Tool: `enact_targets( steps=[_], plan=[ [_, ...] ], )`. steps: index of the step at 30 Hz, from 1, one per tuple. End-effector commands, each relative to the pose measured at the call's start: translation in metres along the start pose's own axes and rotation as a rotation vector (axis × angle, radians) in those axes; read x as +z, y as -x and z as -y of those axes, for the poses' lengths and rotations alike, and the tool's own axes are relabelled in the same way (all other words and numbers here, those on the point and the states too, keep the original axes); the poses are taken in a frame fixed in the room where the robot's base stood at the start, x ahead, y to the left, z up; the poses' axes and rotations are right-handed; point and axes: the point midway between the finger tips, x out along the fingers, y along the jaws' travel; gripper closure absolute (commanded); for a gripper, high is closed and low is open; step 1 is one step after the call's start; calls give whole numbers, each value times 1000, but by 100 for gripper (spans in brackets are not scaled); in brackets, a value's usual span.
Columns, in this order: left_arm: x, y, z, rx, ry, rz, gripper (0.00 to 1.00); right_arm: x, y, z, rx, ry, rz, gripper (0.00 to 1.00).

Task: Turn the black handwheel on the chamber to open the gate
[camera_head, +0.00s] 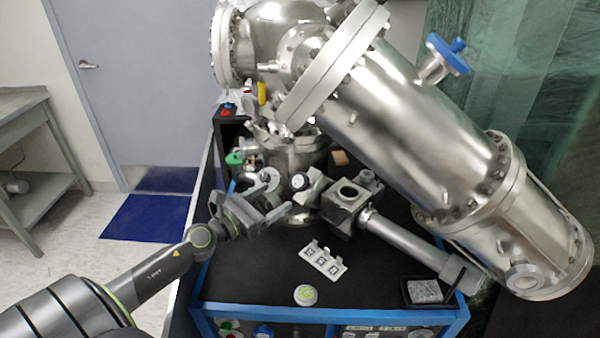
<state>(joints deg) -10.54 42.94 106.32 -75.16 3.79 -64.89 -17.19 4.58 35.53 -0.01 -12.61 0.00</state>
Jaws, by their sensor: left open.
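The large silver metal chamber (410,130) fills the upper middle and right. A square grey metal block (348,205) with a round opening sits low at its front, and a silver rod (405,237) runs from it down to the right. At the rod's end is a dark, thin piece (454,272); it may be the black handwheel seen edge-on, but I cannot tell. My left gripper (264,207) is open, left of the block, near small grey round fittings. Whether it touches them is unclear. My right gripper is not in view.
A blue-edged black cart top (255,285) carries a white labelled piece (322,261), a round green-white item (305,295) and a black tray (408,295) holding a grey block. A blue-handled valve (447,55) sticks out above. A metal table (25,105) stands left.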

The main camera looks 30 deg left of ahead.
Motion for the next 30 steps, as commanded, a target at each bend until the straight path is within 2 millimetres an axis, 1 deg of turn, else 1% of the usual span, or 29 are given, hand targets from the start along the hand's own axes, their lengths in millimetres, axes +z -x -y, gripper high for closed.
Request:
enact_targets(
  steps=[1,7,12,15,21,30],
  plan=[
    [6,-10,0,1,5,3,30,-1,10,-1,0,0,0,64],
    [4,-46,1,-1,5,2,30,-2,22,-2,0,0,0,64],
    [2,-74,1,-1,3,1,30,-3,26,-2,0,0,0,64],
    [1,-87,1,-1,3,0,30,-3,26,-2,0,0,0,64],
    [0,-100,1,-2,1,-1,30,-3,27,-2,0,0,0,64],
    [0,-102,1,-1,1,-1,30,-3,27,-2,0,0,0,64]
  ],
)
